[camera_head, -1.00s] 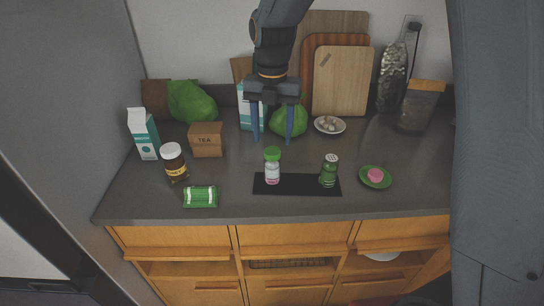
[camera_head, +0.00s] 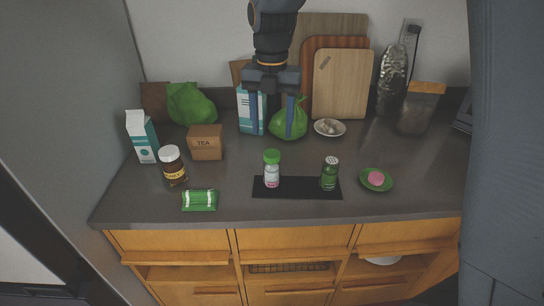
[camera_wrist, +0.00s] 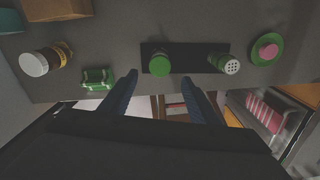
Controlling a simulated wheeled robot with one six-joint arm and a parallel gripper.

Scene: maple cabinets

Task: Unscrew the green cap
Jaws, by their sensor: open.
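The green cap (camera_head: 272,155) sits on top of a small clear jar (camera_head: 272,176) with a pale label, standing upright on the left part of a black mat (camera_head: 300,190). In the wrist view the green cap (camera_wrist: 160,66) is seen from above, beyond the fingertips and between them. My gripper (camera_head: 272,134) is open and empty, its two blue fingers pointing down, above and behind the jar in the head view. The fingers (camera_wrist: 159,78) do not touch the cap.
A green shaker (camera_head: 329,175) stands on the mat's right part. A green saucer (camera_head: 364,186) holds a pink item.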

